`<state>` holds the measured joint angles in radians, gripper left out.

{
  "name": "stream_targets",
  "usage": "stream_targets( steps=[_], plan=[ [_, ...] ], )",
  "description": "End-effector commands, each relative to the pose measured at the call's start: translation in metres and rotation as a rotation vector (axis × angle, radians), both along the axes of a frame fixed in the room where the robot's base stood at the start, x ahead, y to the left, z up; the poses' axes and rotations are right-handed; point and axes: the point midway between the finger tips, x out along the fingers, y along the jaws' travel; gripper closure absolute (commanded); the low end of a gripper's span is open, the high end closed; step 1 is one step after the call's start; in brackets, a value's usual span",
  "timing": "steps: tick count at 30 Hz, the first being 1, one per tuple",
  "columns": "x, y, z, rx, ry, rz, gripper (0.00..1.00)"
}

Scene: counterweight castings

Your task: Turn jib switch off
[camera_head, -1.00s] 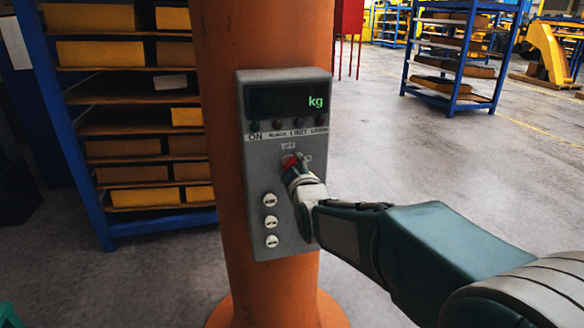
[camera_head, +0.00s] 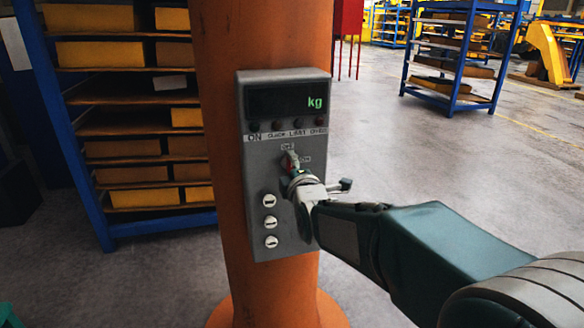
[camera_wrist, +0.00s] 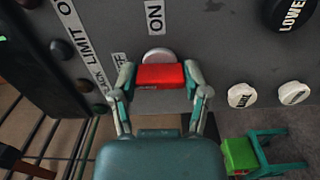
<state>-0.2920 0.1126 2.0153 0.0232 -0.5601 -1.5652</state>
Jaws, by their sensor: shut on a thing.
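The jib switch is a red knob (camera_head: 287,160) on the grey control box (camera_head: 255,200), fixed to an orange column. In the wrist view the red knob (camera_wrist: 160,76) lies crosswise between my fingers. Its left end is near the partly hidden OFF label (camera_wrist: 117,62); the ON label (camera_wrist: 155,17) is above it. In the head view the knob stands nearly upright below OFF. My gripper (camera_wrist: 159,80) is shut on the knob, a finger on each end. In the head view my gripper (camera_head: 304,185) covers the knob's lower part.
White push buttons (camera_head: 270,221) sit lower left of the switch; they show at right in the wrist view. A lit display (camera_head: 287,100) is above. A blue rack (camera_head: 75,140) stands behind at left. Open floor (camera_head: 420,150) lies to the right.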

Motion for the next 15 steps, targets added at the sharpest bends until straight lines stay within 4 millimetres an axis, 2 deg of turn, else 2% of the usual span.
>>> stream_targets(
  steps=[15],
  plan=[
    [-0.0007, 0.0017, -0.0046, -0.045, -0.002, 0.004, 0.88]
  ],
)
